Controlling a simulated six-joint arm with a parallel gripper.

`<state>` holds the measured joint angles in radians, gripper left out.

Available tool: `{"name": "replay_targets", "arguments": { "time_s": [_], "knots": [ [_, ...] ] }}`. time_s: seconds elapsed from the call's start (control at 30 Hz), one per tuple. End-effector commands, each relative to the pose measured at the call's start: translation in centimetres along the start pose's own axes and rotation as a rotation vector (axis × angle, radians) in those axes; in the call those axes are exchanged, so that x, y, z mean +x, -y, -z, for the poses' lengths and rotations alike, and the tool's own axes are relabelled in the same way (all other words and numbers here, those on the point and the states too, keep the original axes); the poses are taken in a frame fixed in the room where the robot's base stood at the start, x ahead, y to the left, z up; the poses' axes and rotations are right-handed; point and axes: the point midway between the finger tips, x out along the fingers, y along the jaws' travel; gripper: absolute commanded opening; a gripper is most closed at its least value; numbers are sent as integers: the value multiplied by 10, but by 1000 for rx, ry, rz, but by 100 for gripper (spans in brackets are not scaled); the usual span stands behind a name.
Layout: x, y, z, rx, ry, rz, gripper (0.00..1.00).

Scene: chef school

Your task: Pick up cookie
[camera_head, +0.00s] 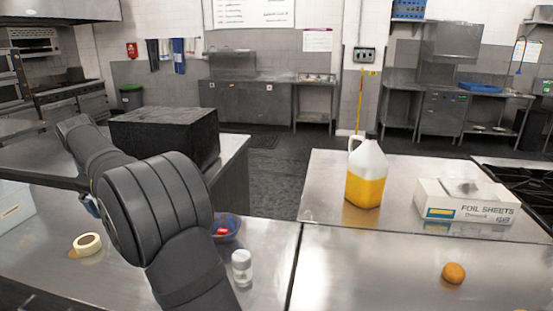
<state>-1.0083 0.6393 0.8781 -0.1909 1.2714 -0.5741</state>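A small round orange-brown item (453,273) lies on the bare steel counter at the lower right. It looks like the cookie, though it is too small to be certain. Nothing touches it. My arm rises from the bottom, left of the middle, and bends away to the left, far from this item. The gripper's fingertips cannot be made out in this view, so whether it is open or holds anything does not show.
A jug of yellow liquid (366,176) and a foil sheets box (466,205) stand behind the item. A shaker (242,268), a blue bowl (232,222), a tape roll (87,244) and a black box (165,137) surround my arm.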

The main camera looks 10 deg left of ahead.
Motion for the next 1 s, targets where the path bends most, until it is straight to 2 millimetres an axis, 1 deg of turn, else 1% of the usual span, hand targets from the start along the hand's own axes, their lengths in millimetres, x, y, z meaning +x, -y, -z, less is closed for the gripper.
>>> {"name": "replay_targets", "arguments": {
  "time_s": [0.47,0.6,0.87,0.97,1.0],
  "knots": [
    [0,0,0,0,0,0,100],
    [0,0,0,0,0,0,76],
    [1,-1,-1,2,0,3,76],
    [12,-6,-7,21,-10,41,76],
    [21,-10,-12,35,-20,70,76]
  ]
}}
